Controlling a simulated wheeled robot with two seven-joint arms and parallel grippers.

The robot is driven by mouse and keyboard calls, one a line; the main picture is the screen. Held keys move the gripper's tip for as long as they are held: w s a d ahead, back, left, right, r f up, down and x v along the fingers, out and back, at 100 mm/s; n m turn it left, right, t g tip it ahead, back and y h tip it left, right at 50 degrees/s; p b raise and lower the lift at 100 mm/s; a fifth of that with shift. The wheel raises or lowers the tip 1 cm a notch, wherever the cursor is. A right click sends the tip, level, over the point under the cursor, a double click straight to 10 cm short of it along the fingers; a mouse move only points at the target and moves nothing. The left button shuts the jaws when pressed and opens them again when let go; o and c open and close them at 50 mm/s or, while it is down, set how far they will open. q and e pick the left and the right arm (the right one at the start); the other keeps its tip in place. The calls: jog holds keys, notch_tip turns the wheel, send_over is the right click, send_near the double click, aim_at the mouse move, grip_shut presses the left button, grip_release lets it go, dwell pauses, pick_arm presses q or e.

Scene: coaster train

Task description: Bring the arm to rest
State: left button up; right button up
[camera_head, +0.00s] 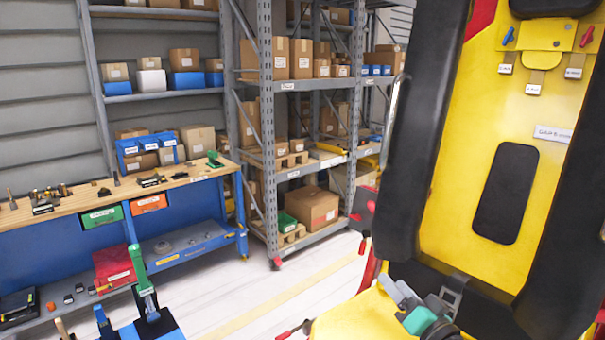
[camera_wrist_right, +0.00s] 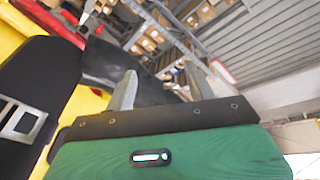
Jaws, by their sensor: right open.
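My right gripper (camera_head: 398,287) is low in the head view, in front of the yellow and black coaster seat (camera_head: 545,95). Its grey fingers stand apart, and nothing shows between them. The right wrist view shows the same open gripper (camera_wrist_right: 160,72) above its green body, with black padding behind the fingers. My left gripper is not in view.
A workbench (camera_head: 110,195) with tools and bins stands at the left. Grey shelving (camera_head: 265,120) with cardboard boxes stands behind. A green and blue upright item (camera_head: 140,270) is at the lower left. Pale floor (camera_head: 270,290) is open between bench and seat.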

jog(key=s+f+n+g+h, duration=0.2)
jog(key=s+f+g, duration=0.2)
jog(key=s+f, duration=0.4)
jog(key=s+f+n+g+h, duration=0.15)
jog(key=s+f+g, duration=0.35)
jog(key=f, duration=0.6)
jog(key=s+d+f+n+g+h, duration=0.1)
jog(key=s+f+g, duration=0.15)
jog(key=s, duration=0.45)
jog(key=s+d+f+g+h, duration=0.1)
jog(key=s+f+h, duration=0.1)
jog(key=s+f, duration=0.3)
jog(key=s+d+f+n+g+h, duration=0.1)
jog(key=s+d+f+g, duration=0.1)
jog(key=s, duration=0.6)
notch_tip(320, 180, down, 37)
jog(key=s+g+b, duration=0.1)
jog(key=b, duration=0.5)
jog(key=s+d+f+b, duration=0.1)
jog(key=s+f+b, duration=0.1)
jog(key=s+f, duration=0.7)
jog(key=s+d+f+g+b, duration=0.1)
jog(key=s+d+f+b, duration=0.1)
jog(key=s+f, duration=0.7)
notch_tip(320, 180, down, 5)
jog(key=shift+s+r, duration=0.15)
jog(key=shift+s, duration=0.2)
